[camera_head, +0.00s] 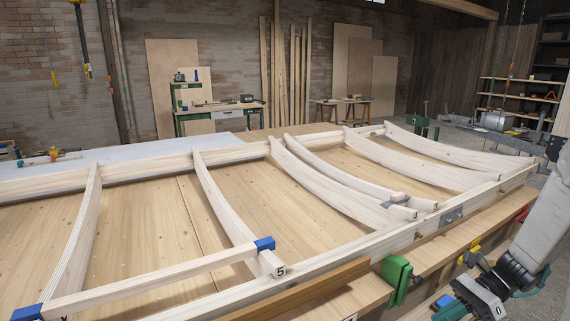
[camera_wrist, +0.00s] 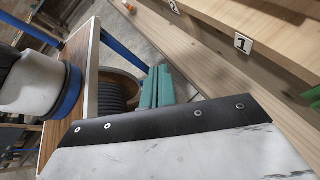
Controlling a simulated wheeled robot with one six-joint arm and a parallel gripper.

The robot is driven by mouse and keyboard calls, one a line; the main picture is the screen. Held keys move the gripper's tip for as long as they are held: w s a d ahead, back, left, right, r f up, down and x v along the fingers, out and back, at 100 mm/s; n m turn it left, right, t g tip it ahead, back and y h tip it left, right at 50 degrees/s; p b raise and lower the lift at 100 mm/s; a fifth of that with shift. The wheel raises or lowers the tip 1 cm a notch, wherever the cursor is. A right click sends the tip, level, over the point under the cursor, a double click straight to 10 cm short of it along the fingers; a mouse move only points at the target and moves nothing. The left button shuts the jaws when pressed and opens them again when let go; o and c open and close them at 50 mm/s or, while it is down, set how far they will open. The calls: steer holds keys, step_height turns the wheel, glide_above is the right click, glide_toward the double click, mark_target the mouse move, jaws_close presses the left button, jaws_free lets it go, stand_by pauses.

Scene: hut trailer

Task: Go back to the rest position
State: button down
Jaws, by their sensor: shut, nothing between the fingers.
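My gripper (camera_wrist: 158,72) shows in the wrist view as two teal fingers side by side, shut with nothing between them. They extend past a black plate on the white gripper body. In the head view my gripper (camera_head: 446,311) is at the lower right, partly cut off by the bottom edge. It is beside the near edge of the workbench, to the right of and lower than a green clamp (camera_head: 397,278). My arm comes in from the right edge.
A pale timber frame (camera_head: 330,247) with curved ribs lies across the bench. Blue blocks (camera_head: 264,243) sit at a brace's ends. Number labels (camera_wrist: 243,43) mark wood in the wrist view. Behind are a green workbench (camera_head: 190,123) and leaning boards (camera_head: 172,75).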

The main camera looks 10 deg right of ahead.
steer(key=s+a+r+n+t+h, duration=0.1)
steer(key=s+a+r+n+h, duration=0.5)
steer(key=r+n, duration=0.4)
steer(key=s+a+r+n+t+h, duration=0.1)
steer(key=s+a+r+n+h, duration=0.5)
steer(key=r+n, duration=0.5)
steer(key=shift+s+a, duration=0.85)
steer(key=shift+s, duration=0.4)
steer(key=shift+r, duration=0.1)
